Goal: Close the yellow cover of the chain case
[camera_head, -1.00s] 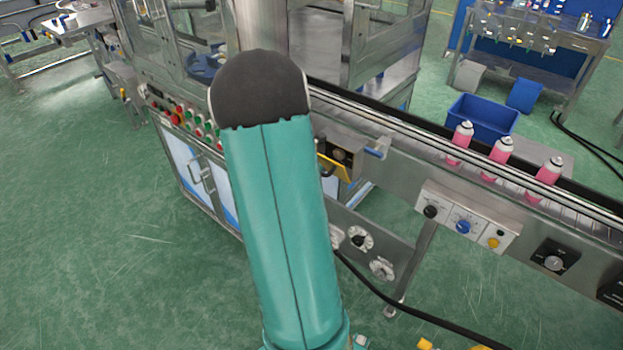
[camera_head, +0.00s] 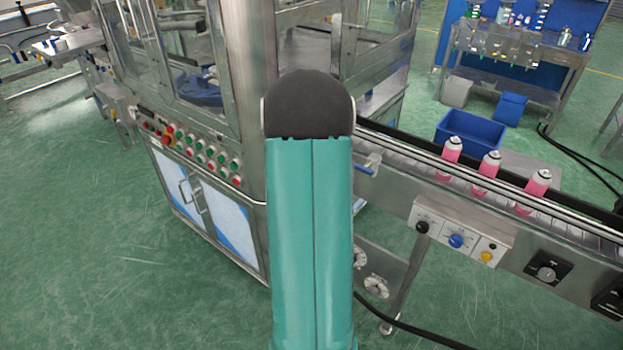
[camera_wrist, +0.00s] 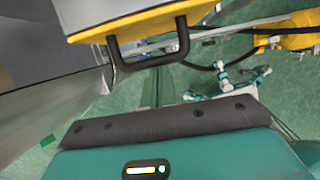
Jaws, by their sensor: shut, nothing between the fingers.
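The yellow cover (camera_wrist: 143,23) of the chain case is at the top of the wrist view, with a grey face and a black U-shaped handle (camera_wrist: 150,57) on its edge. In the head view my arm hides the cover. My gripper (camera_wrist: 160,128) shows in the wrist view as a teal body with a dark bolted front edge. It is shut and empty, below the handle in the picture, with a visible gap between them. The fingertips are not clearly seen, and how far the cover stands open cannot be told.
The conveyor (camera_head: 465,183) runs to the right with pink cans (camera_head: 487,165) on it. A control box (camera_head: 460,230) hangs on its side. The crimping machine cabinet (camera_head: 205,205) stands left of my arm. A blue bin (camera_head: 470,133) is behind the conveyor. Floor at left is clear.

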